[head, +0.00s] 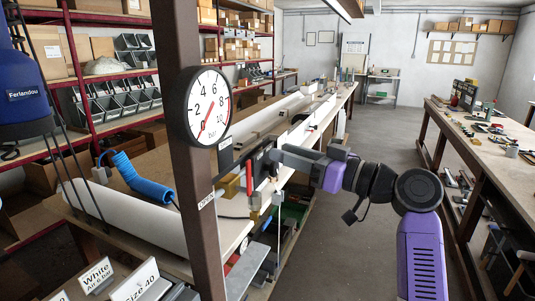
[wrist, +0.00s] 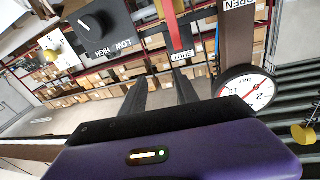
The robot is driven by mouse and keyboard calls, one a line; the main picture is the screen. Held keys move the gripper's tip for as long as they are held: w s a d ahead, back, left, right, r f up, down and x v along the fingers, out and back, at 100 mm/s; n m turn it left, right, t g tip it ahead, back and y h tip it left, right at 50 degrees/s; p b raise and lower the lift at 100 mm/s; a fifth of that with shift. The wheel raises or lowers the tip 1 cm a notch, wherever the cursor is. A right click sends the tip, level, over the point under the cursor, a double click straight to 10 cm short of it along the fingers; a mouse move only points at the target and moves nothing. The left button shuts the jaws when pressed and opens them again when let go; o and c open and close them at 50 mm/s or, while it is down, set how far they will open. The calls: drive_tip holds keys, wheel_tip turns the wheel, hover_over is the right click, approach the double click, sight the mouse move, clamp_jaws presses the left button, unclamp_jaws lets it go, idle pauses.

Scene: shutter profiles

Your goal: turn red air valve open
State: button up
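The red air valve lever (head: 249,180) is at the bench edge, just right of the brown post, above a brass-coloured body. In the wrist view, the red lever (wrist: 174,28) is at the top centre, its end at a SHUT label (wrist: 180,55); an OPEN label (wrist: 240,4) is on the post. My gripper (head: 280,160) is to the right of the lever in the head view. In the wrist view its two dark fingers (wrist: 158,85) stand apart with nothing between them, below the lever's end. I see no clear contact.
A pressure gauge (head: 206,107) is on the brown post (head: 188,200), its red needle near 0. A black LOW/HIGH knob box (wrist: 98,27) is beside the lever. A blue coiled hose (head: 142,180) lies left of the post. The floor aisle (head: 375,180) to the right is clear.

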sight(250, 165)
drive_tip(key=a+n+g, duration=0.1)
drive_tip(key=a, duration=0.1)
drive_tip(key=a+f+n+g+p, duration=0.1)
drive_tip(key=a, duration=0.1)
drive_tip(key=a+f+n+g+p, duration=0.1)
drive_tip(key=a, duration=0.2)
drive_tip(key=shift+s+a+f+y, duration=0.1)
drive_tip(key=shift+s+f+y, duration=0.15)
drive_tip(key=shift+y, duration=0.15)
drive_tip(key=shift+p+x, duration=0.35)
drive_tip(key=shift+x, duration=0.45)
drive_tip(key=shift+f, duration=0.15)
drive_tip(key=shift+c, duration=0.5)
clamp_jaws()
